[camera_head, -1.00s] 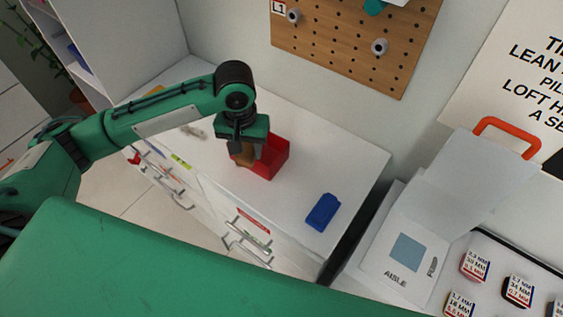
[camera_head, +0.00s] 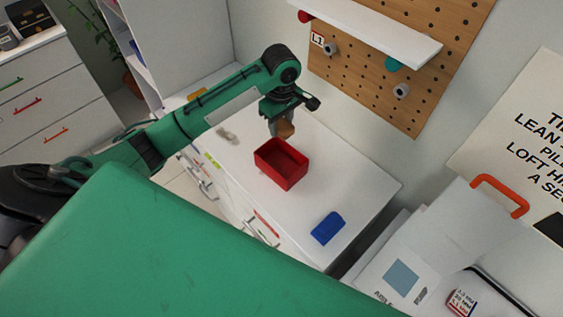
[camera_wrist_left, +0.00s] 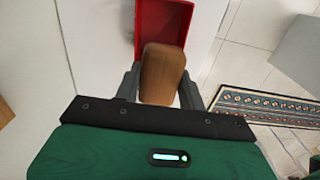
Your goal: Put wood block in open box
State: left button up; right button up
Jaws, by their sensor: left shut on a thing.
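My left gripper (camera_head: 281,127) is shut on the brown wood block (camera_head: 286,130) and holds it in the air above the white cabinet top, just behind the open red box (camera_head: 281,165) in the head view. In the left wrist view the wood block (camera_wrist_left: 161,74) sits between the fingers of the left gripper (camera_wrist_left: 161,92). The red box (camera_wrist_left: 163,22) shows beyond the block there, partly hidden by it. In the head view the box's inside is visible and looks empty. My right gripper is not in view.
A blue object (camera_head: 327,229) lies on the white cabinet top (camera_head: 345,190), to the right of the box. A small pale item (camera_head: 228,134) lies to the left. A pegboard (camera_head: 370,75) and white shelf (camera_head: 375,30) are on the wall behind.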

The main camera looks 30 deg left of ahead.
aim_at(281, 168)
pick_arm(q)
notch_tip(281, 168, down, 19)
jog(key=p, duration=0.3)
jog(key=shift+r, duration=0.1)
jog(key=o, duration=0.7)
notch_tip(281, 168, up, 12)
jog(key=shift+r+b, duration=0.1)
jog(key=shift+b, duration=0.85)
